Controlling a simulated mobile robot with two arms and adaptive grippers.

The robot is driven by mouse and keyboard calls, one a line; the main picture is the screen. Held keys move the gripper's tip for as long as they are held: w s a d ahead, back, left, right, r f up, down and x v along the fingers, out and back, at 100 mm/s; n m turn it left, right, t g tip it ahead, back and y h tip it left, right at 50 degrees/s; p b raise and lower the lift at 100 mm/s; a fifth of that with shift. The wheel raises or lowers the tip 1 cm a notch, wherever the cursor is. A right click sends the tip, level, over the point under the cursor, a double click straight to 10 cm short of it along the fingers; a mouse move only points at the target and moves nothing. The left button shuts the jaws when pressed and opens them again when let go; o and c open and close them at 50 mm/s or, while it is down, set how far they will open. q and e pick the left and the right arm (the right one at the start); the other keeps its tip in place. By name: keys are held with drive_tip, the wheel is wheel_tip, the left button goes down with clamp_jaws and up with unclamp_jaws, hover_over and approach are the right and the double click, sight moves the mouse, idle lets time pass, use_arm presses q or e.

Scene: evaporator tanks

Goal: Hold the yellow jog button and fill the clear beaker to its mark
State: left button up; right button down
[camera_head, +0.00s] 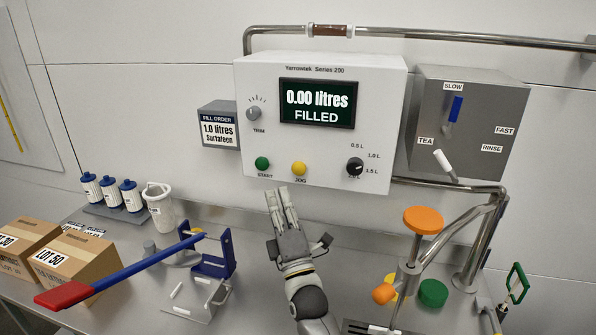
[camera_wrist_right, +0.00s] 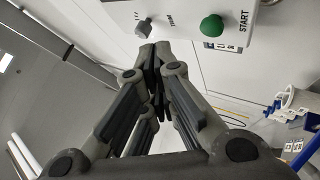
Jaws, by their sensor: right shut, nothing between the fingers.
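The yellow jog button (camera_head: 299,168) is on the lower front of the white control box (camera_head: 320,75), right of the green START button (camera_head: 262,163). My right gripper (camera_head: 279,192) is shut and empty, with its fingertips just below the panel, between and below these two buttons. I cannot tell whether it touches the panel. In the right wrist view the closed fingers (camera_wrist_right: 157,60) point toward the box, and the jog button is not visible. A whitish, see-through beaker (camera_head: 160,212) stands at the left; its mark cannot be made out. The display (camera_head: 318,102) reads 0.00 litres FILLED. My left gripper is not visible.
A sign (camera_head: 219,130) reads 1.0 litres Surfateen. A black selector knob (camera_head: 355,166) is right of the jog button. A blue lever press with a red grip (camera_head: 62,294) and boxes (camera_head: 90,255) fill the left. Pipes and an orange handwheel (camera_head: 423,221) stand right.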

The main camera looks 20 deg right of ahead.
sight(299, 168)
drive_tip(key=w+d+b, duration=0.4)
drive_tip(key=w, duration=0.3)
drive_tip(key=shift+d, duration=0.4)
idle(1.1)
drive_tip(key=shift+w+d, duration=0.2)
drive_tip(key=shift+w, duration=0.15)
drive_tip(key=shift+w+d+b, duration=0.3)
drive_tip(key=shift+w+b, duration=0.05)
drive_tip(key=shift+w, duration=0.1)
idle(0.7)
drive_tip(key=shift+s+a, duration=0.1)
drive_tip(key=shift+s, duration=0.05)
idle(0.7)
drive_tip(key=shift+s+a+p, duration=0.4)
drive_tip(key=shift+s+p, duration=0.2)
drive_tip(key=shift+s, duration=0.1)
